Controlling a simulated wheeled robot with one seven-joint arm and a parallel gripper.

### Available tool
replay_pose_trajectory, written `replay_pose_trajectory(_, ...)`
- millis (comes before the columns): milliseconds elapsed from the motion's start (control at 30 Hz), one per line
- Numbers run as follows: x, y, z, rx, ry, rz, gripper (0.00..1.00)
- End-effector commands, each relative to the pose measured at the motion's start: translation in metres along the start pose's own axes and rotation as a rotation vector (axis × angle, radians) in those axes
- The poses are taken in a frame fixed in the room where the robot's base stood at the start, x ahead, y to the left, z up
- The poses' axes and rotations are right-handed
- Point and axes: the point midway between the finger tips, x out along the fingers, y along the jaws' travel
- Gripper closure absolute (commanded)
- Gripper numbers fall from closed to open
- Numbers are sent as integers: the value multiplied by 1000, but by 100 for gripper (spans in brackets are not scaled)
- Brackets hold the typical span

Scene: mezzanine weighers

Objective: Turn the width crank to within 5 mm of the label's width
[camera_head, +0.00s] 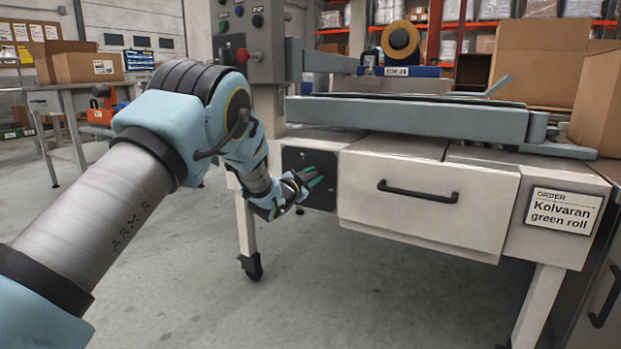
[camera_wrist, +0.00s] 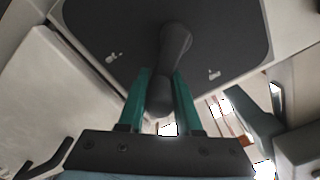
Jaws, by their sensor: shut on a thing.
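The width crank (camera_wrist: 176,45) is a dark handle on a black plate (camera_wrist: 110,35) with small white marks. In the wrist view its grip end lies between the two green fingers of my gripper (camera_wrist: 162,98), which are shut on it. In the head view my gripper (camera_head: 310,181) is at the black plate (camera_head: 325,200) on the machine's front, left of the drawer, and the crank is hidden behind it. The order label (camera_head: 562,212) at the right of the front reads "Kolvaran green roll". No width figure is readable on it.
A drawer (camera_head: 428,200) with a black handle is right of the plate. A grey machine bed (camera_head: 410,118) lies above, with a tape roll (camera_head: 400,42) behind. A control box (camera_head: 240,40) with a red button stands at upper left. Cardboard boxes (camera_head: 540,62) are at right.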

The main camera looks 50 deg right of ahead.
Motion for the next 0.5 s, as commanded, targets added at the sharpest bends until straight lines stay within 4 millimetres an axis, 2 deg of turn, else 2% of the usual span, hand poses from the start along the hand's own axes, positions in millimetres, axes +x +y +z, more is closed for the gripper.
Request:
replay_pose_trajectory(33,0,11,2,42,2,10,100)
replay_pose_trajectory(500,0,31,14,486,3,11,100)
